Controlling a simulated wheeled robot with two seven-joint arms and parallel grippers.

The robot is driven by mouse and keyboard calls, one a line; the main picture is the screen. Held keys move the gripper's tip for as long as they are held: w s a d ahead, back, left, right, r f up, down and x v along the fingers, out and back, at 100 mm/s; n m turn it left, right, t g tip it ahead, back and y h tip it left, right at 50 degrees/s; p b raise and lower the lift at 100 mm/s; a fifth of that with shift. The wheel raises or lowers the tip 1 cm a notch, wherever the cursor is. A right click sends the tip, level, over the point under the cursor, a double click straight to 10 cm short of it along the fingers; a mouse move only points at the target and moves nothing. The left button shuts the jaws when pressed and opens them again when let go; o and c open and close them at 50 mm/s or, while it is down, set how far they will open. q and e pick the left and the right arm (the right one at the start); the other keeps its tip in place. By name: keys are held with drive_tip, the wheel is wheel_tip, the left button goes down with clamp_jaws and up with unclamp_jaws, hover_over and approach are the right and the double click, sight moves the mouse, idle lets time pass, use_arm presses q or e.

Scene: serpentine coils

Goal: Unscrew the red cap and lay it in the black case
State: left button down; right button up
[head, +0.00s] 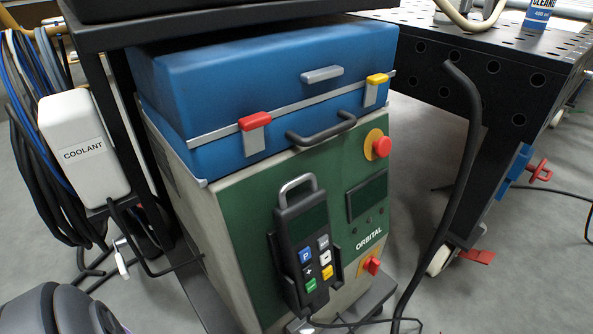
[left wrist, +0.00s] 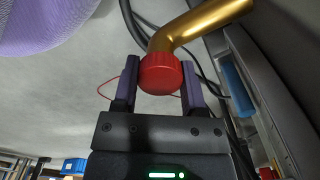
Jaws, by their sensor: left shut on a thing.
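In the left wrist view, the ribbed red cap (left wrist: 160,78) sits on the end of a bent brass-coloured pipe (left wrist: 184,32). My left gripper (left wrist: 160,65) has one finger on each side of the cap and is shut on it. The cap still meets the pipe end; I cannot tell whether its thread is loose. A thin red cord loops behind the cap and fingers. In the head view neither gripper, nor the red cap, nor the brass pipe can be made out. I cannot make out a black case in either view.
In the head view a blue latched case (head: 260,85) sits on a green machine (head: 235,210) with a black pendant (head: 303,245). A white coolant box (head: 84,142) and hanging cables stand left. A black perforated table (head: 500,70) stands right, with a dark hose before it.

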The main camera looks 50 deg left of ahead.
use_arm(q)
drive_tip(key=shift+r+n, duration=0.15)
drive_tip(key=shift+n, duration=0.95)
drive_tip(key=shift+n+p, duration=0.7)
drive_tip(key=shift+n, duration=0.7)
